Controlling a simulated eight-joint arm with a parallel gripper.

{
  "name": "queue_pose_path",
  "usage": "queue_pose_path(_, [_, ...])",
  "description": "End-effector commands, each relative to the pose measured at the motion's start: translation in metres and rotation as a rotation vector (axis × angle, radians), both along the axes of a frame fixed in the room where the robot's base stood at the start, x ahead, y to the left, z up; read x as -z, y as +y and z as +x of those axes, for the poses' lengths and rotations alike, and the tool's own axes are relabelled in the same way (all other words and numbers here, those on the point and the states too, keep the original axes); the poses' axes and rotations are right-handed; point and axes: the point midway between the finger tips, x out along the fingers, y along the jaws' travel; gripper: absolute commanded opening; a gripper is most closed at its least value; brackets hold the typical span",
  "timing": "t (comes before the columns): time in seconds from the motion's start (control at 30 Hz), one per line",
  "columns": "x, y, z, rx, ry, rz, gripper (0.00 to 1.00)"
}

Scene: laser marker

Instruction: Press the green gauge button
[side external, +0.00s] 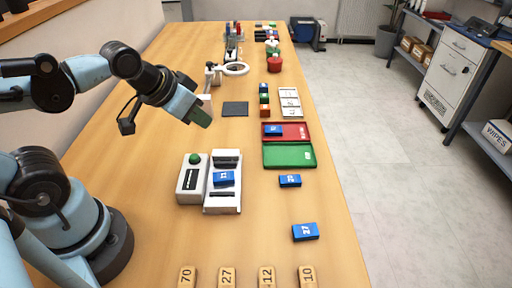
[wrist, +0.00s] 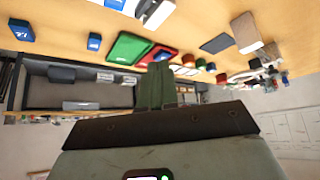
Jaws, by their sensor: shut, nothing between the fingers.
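The green gauge button (side external: 194,158) is a round dome on the back end of a white box (side external: 190,192) with a dark slot, at the middle of the table in the side view. Beside it on the right is a white fixture (side external: 222,206) bearing a blue numbered block (side external: 223,178). My gripper (side external: 203,117) is in the air above and behind the button, apart from it. Its greenish fingers (wrist: 155,88) are shut with nothing between them in the wrist view. I cannot make out the button in the wrist view.
A green tray (side external: 289,156) and a red tray (side external: 296,131) lie right of the fixture. Loose blue blocks (side external: 305,231) are at the right edge. A dark square pad (side external: 235,108) lies behind. Several numbered wooden tags (side external: 227,277) line the front. Bare table lies left of the white box.

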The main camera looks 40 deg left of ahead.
Motion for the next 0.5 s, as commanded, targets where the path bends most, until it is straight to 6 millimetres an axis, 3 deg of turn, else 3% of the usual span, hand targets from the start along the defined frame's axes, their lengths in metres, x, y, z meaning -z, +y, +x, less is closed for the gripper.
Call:
queue_pose_path(0.23, [-0.007,0.004,-0.001,0.097,0.093,0.072,0.0])
queue_pose_path(0.5, [-0.033,0.015,-0.012,0.447,0.374,0.226,0.0])
